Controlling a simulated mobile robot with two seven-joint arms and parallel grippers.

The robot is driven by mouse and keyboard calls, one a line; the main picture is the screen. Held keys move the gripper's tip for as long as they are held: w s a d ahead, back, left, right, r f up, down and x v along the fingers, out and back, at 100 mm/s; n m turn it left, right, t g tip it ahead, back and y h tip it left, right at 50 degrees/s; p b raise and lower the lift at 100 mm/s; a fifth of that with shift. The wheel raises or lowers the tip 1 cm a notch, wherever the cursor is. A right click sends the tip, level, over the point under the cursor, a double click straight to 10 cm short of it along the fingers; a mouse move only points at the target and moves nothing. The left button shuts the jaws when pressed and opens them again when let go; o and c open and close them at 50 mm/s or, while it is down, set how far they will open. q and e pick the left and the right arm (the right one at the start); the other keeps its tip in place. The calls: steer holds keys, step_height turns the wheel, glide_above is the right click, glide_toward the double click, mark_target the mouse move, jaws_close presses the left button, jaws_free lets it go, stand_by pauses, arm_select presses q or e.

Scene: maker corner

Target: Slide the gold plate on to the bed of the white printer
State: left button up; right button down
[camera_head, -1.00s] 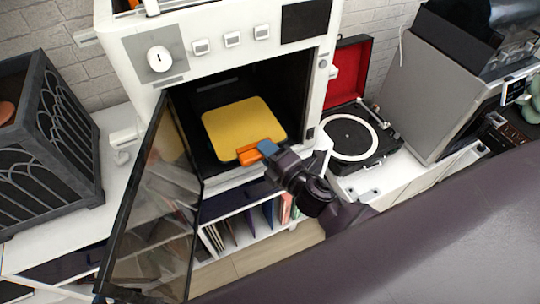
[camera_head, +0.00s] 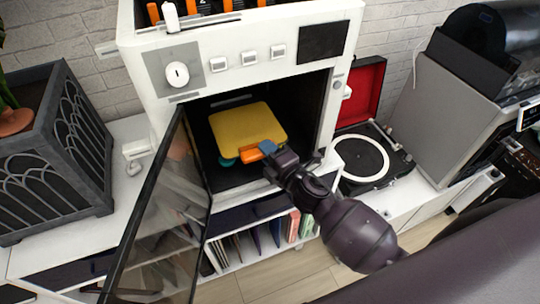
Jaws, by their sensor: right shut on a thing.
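The gold plate (camera_head: 243,128) is a flat square with rounded corners and an orange tab (camera_head: 251,155) at its front edge. It is inside the open chamber of the white printer (camera_head: 235,65). My right gripper (camera_head: 266,149) is shut on the plate at the orange tab, reaching in through the front opening from the lower right. A teal thing (camera_head: 227,161) shows under the plate's front left corner. The bed is mostly hidden by the plate, and I cannot tell whether the plate touches it. My left gripper is not in view.
The printer's glass door (camera_head: 160,220) hangs open to the left. A red-lidded record player (camera_head: 368,160) stands to the right, with a grey box (camera_head: 415,125) beyond it. A dark planter (camera_head: 55,155) is at the left. Shelves with records (camera_head: 260,238) are below.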

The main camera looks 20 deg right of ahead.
mark_target(261, 139)
steer(key=shift+w+b, duration=0.3)
steer(key=shift+w, duration=1.9)
steer(key=shift+w+f, duration=0.1)
steer(key=shift+w, duration=0.1)
steer(key=shift+f+b, duration=0.55)
steer(key=shift+f, duration=0.05)
steer(key=c, duration=0.9)
jaws_free()
steer(key=shift+c, duration=0.2)
steer(key=shift+o, duration=0.8)
steer(key=o, duration=0.8)
